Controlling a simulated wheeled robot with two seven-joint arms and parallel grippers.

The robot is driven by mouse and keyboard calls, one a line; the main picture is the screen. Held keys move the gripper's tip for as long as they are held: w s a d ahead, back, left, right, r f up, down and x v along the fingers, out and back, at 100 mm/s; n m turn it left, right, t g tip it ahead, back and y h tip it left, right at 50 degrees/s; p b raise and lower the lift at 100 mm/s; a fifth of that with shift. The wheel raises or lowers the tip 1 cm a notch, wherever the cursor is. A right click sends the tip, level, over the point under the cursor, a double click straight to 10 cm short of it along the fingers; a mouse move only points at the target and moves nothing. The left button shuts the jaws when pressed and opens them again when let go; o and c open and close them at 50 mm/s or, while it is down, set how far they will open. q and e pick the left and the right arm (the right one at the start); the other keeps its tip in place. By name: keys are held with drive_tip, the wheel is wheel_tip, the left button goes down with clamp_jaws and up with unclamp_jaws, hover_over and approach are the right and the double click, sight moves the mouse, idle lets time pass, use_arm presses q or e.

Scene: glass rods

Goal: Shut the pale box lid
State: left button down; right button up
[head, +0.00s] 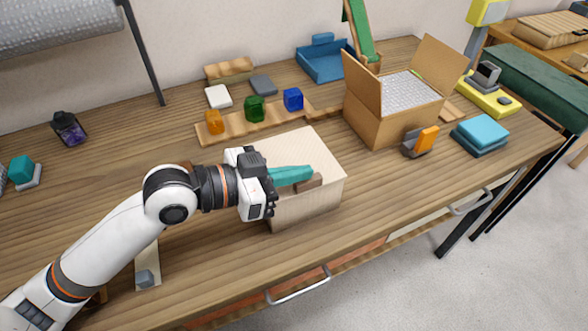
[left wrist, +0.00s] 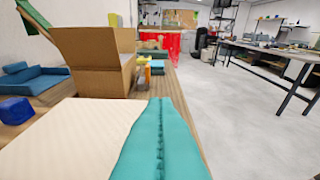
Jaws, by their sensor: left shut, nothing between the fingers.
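The pale box (head: 312,207) stands near the front edge of the wooden table, in the middle of the head view. Its pale lid (head: 312,148) looks about level over the box. The lid also fills the lower left of the left wrist view (left wrist: 75,137). A small brown piece (head: 309,183) shows at the lid's front side. My left gripper (head: 308,173) has long teal fingers, shut together and empty, over the front part of the lid. I cannot tell whether they touch it. The gripper hides the box's left part. My right gripper is not in view.
An open cardboard box (head: 393,120) stands behind and right. An orange-and-grey object (head: 420,141) and blue stacked pieces (head: 480,132) lie right. A wooden strip (head: 235,124) with orange, green and blue blocks is behind.

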use_arm(q)
drive_tip(key=shift+f, duration=0.4)
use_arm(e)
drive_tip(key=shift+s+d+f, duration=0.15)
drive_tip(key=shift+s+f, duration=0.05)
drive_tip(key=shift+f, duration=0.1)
use_arm(q)
drive_tip(key=shift+m, duration=0.3)
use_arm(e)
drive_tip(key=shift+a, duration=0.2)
